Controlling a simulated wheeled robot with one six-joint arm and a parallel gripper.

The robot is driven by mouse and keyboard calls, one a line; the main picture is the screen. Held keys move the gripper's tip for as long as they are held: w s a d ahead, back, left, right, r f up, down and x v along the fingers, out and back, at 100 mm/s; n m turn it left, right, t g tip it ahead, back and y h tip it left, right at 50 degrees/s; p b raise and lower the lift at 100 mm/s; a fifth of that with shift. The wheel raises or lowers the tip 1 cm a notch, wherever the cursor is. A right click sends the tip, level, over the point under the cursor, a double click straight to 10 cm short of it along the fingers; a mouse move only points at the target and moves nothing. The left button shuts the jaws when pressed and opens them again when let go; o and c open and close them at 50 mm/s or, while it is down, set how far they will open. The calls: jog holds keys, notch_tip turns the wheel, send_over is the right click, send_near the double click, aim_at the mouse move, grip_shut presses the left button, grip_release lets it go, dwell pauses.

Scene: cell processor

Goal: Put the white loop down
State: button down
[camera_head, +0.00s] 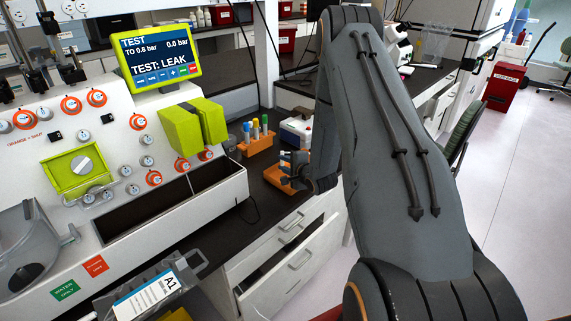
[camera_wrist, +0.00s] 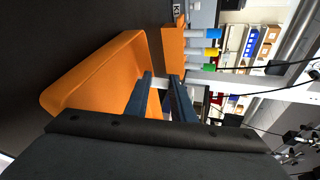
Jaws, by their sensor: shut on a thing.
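My gripper (camera_wrist: 163,84) is shut on a small white thing (camera_wrist: 163,81), which shows only as a pale patch between the fingertips. I take it to be the white loop; its full shape is hidden. An orange tray (camera_wrist: 80,78) lies right beside the fingers in the wrist view, and the fingertips are close to its edge. Whether the white loop touches the tray I cannot tell. In the head view my gripper (camera_head: 299,172) is at the dark bench, by the orange tray (camera_head: 274,178), and the white loop cannot be made out.
An orange rack (camera_head: 256,145) of capped tubes stands behind the tray; it also shows in the wrist view (camera_wrist: 173,48). A white box (camera_head: 297,131) stands near it. The cell processor (camera_head: 110,130) with its lit screen (camera_head: 157,58) is on the left. Drawers (camera_head: 290,245) are below the bench.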

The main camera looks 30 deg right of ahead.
jog(key=shift+f, duration=0.3)
jog(key=shift+f, duration=0.1)
jog(key=c, duration=1.5)
grip_release()
